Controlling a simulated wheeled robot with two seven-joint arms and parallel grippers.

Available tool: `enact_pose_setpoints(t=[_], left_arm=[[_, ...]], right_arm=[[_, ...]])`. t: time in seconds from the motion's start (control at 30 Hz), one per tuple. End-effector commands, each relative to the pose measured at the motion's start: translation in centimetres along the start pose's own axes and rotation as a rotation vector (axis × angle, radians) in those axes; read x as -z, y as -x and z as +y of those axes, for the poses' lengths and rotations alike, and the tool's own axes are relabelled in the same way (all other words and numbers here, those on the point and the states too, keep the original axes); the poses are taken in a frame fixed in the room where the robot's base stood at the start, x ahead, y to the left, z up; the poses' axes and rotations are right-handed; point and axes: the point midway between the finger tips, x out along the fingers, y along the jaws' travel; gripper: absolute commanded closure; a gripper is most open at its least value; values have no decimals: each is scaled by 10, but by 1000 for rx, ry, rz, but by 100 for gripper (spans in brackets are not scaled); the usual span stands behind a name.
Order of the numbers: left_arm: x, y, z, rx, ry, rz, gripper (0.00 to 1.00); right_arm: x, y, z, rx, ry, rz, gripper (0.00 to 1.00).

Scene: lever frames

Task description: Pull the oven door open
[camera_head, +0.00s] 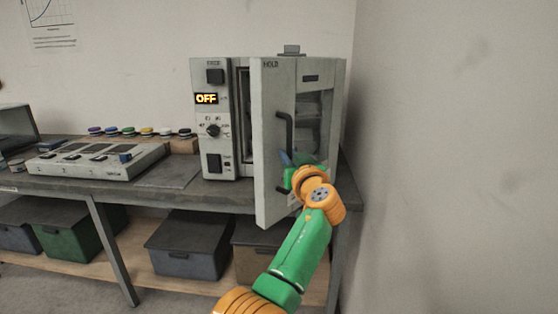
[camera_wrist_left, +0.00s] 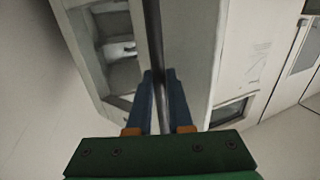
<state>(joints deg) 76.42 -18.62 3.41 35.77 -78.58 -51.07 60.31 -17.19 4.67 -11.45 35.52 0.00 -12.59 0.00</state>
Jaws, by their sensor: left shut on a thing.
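The grey oven (camera_head: 218,150) stands on the bench with its door (camera_head: 272,170) swung partly open, and a dark gap with part of the interior shows beside the door's left edge. The door carries a dark vertical bar handle (camera_head: 284,130) and a window. My left gripper (camera_head: 290,163) is at the lower part of the handle. In the left wrist view the handle (camera_wrist_left: 153,40) runs between the two blue fingers (camera_wrist_left: 161,95), which are shut on it. The fingertips are partly hidden by my wrist in the head view. My right gripper is not in view.
A control panel with an OFF display (camera_head: 206,99) is on the oven's left. A grey device (camera_head: 95,160) and several coloured knobs stand further left on the bench (camera_head: 225,198). Bins (camera_head: 187,247) sit on the shelf below. A wall (camera_head: 455,150) is close on the right.

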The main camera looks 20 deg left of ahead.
Motion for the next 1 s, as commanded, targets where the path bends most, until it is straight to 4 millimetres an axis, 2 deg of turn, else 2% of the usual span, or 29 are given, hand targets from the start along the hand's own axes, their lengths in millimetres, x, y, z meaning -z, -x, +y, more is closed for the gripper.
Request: enact_pose_setpoints(t=[0.2,0.67,0.7,0.77,0.8,1.0], left_arm=[[2,5,8,-6,0,5,100],[3,6,9,-8,1,7,100],[3,6,9,-9,1,7,71],[3,6,9,-8,1,6,55],[2,6,9,-7,1,5,52],[1,5,8,-5,0,3,52]], right_arm=[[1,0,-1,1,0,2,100],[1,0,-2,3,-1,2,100],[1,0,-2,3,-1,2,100],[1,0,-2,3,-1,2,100],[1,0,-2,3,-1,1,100],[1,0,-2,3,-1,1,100]])
